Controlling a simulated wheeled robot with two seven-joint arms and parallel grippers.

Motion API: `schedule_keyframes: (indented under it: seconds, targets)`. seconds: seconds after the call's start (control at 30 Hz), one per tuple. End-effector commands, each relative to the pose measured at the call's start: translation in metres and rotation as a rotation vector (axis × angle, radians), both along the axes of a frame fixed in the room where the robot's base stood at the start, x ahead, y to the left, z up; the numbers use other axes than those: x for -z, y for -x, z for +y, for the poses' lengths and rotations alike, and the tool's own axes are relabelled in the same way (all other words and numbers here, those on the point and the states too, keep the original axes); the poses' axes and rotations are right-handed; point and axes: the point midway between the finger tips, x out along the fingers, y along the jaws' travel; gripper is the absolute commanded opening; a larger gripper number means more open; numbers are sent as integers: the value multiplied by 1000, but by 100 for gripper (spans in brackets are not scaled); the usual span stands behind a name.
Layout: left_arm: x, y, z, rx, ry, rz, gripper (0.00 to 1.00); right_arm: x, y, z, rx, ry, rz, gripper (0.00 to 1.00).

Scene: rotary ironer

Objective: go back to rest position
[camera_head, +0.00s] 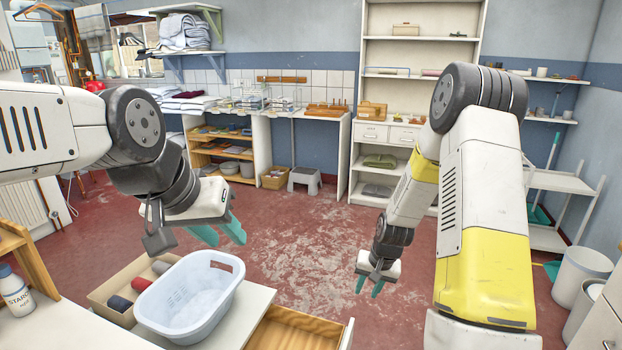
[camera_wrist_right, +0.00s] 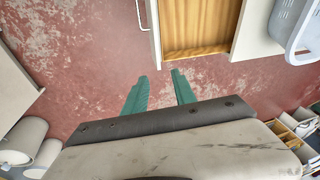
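My left gripper (camera_head: 222,236) hangs above and slightly right of the white laundry basket in the head view. Its green fingers are apart, with nothing visible between them. My right gripper (camera_head: 369,287) points down over the red floor, right of the basket and the open drawer. It also shows in the right wrist view (camera_wrist_right: 160,88), where its two green fingers are apart with only floor between them. Both arms are raised in front of me, and neither gripper touches anything that I can see.
A starch bottle (camera_head: 14,292) stands left. The middle floor (camera_head: 300,230) is clear.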

Motion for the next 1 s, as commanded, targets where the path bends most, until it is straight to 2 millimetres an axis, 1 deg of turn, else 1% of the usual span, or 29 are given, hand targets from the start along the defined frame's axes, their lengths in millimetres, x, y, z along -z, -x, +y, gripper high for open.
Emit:
schedule_keyframes:
  seconds: [0.03, 0.1, 0.17, 0.2, 0.27, 0.3, 0.37, 0.4, 0.5, 0.67, 0.8, 0.87, 1.0]
  targets:
    - [0, 0, 0, 0, 0, 0, 35, -26, -1, 0, -10, 4, -24, 32]
    - [0, 0, 0, 0, 0, 0, 35, -55, 1, 0, -24, 10, -44, 32]
    - [0, 0, 0, 0, 0, 0, 35, -79, 5, 1, -35, 13, -60, 32]
    - [0, 0, 0, 0, 0, 0, 35, -96, 8, 2, -42, 15, -73, 32]
    - [0, 0, 0, 0, 0, 0, 35, -119, 14, 3, -52, 19, -90, 32]
    - [0, 0, 0, 0, 0, 0, 35, -134, 19, 3, -61, 21, -101, 32]
    - [0, 0, 0, 0, 0, 0, 35, -155, 27, 5, -73, 23, -118, 32]
    - [0, 0, 0, 0, 0, 0, 35, -169, 33, 5, -80, 25, -130, 32]
    - [0, 0, 0, 0, 0, 0, 35, -203, 49, 7, -98, 30, -161, 32]
    - [0, 0, 0, 0, 0, 0, 35, -249, 82, 11, -128, 35, -207, 32]
    - [0, 0, 0, 0, 0, 0, 35, -283, 114, 13, -154, 38, -248, 32]
    - [0, 0, 0, 0, 0, 0, 35, -295, 129, 14, -165, 39, -266, 32]
    - [0, 0, 0, 0, 0, 0, 35, -319, 165, 16, -192, 40, -307, 32]
